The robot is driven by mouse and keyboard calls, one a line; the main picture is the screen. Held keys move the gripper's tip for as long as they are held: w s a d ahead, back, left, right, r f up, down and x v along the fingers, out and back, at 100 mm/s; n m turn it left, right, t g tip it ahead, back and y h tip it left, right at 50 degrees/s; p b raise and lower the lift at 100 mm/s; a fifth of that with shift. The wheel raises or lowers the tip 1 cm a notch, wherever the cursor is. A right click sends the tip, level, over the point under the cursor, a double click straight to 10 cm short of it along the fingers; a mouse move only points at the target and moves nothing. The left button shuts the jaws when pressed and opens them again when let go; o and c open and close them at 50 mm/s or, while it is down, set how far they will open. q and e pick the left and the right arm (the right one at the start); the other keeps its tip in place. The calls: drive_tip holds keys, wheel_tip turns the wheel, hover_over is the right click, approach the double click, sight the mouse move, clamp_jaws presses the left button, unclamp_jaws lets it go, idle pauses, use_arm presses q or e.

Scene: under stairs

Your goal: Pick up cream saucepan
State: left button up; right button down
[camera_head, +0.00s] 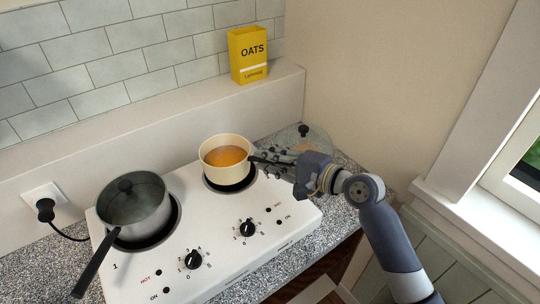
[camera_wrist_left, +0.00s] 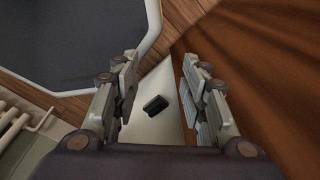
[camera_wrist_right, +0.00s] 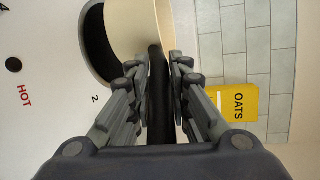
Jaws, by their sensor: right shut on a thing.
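The cream saucepan (camera_head: 226,155) sits on or just above the right burner of the white hob, with orange-brown liquid inside. Its dark handle points right, toward my right gripper. My right gripper (camera_head: 262,158) is shut on that handle. In the right wrist view the black handle (camera_wrist_right: 157,85) runs between the fingers (camera_wrist_right: 160,75), and the cream pan wall (camera_wrist_right: 132,28) shows beyond them. My left gripper (camera_wrist_left: 156,75) is open and empty, away from the hob above the floor.
A grey saucepan with a lid (camera_head: 135,205) stands on the left burner, handle toward the front. A glass lid with a black knob (camera_head: 304,131) lies behind my right gripper. A yellow oats box (camera_head: 249,55) stands on the ledge. The window wall is close on the right.

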drive_tip(key=s+r+b, duration=0.1)
drive_tip(key=s, duration=1.2)
drive_tip(key=shift+r+b, duration=0.25)
drive_tip(key=shift+b, duration=0.15)
drive_tip(key=shift+s+d, duration=0.1)
drive_tip(key=c, duration=2.1)
unclamp_jaws()
clamp_jaws()
